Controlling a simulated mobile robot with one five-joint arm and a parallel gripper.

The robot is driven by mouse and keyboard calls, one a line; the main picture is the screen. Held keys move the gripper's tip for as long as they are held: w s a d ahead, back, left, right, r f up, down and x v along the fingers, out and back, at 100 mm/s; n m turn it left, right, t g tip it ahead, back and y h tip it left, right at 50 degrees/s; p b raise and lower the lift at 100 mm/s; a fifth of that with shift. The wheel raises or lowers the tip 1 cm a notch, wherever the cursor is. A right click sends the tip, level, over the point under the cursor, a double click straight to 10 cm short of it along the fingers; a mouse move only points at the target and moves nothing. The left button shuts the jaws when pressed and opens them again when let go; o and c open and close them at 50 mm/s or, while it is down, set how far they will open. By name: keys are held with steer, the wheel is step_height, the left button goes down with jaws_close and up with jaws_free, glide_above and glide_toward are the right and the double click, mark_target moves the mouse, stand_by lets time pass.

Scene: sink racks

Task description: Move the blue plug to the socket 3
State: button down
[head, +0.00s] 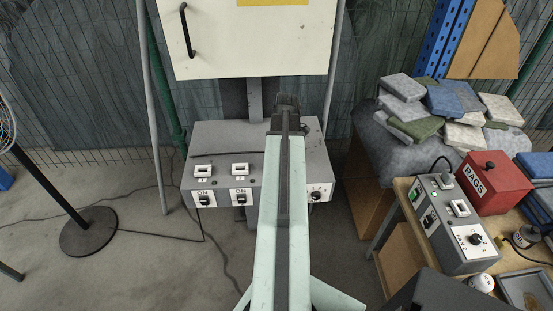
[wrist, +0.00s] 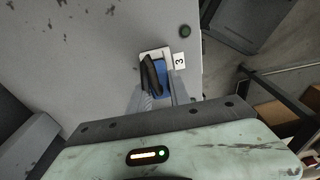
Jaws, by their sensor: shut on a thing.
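The blue plug (wrist: 160,79) is at my gripper's fingertips in the wrist view, over the white frame of socket 3 (wrist: 146,54). A label with "3" is just right of the frame. My gripper (wrist: 156,88) is shut on the plug; a dark piece covers its left side. I cannot tell how deep the plug sits in the socket. In the head view my gripper (head: 287,108) is over the top right of the grey socket box (head: 222,141), and my arm hides the plug and socket 3.
Two white-framed sockets (head: 203,170) (head: 240,169) show on the box's left, with switches below. A white cabinet (head: 250,40) hangs above. At right, a bench holds another grey box (head: 455,240) and a red RAGS box (head: 495,188). A stand base (head: 88,231) is on the left floor.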

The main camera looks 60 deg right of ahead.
steer(key=shift+f, duration=0.2)
steer(key=c, duration=1.1)
jaws_free()
steer(key=shift+r, duration=0.15)
steer(key=r+p, duration=0.7)
steer(key=p, duration=0.1)
steer(key=shift+s+d+r, duration=0.25)
steer(key=shift+s+r, duration=0.1)
steer(key=shift+r, duration=0.05)
steer(key=shift+f, duration=0.15)
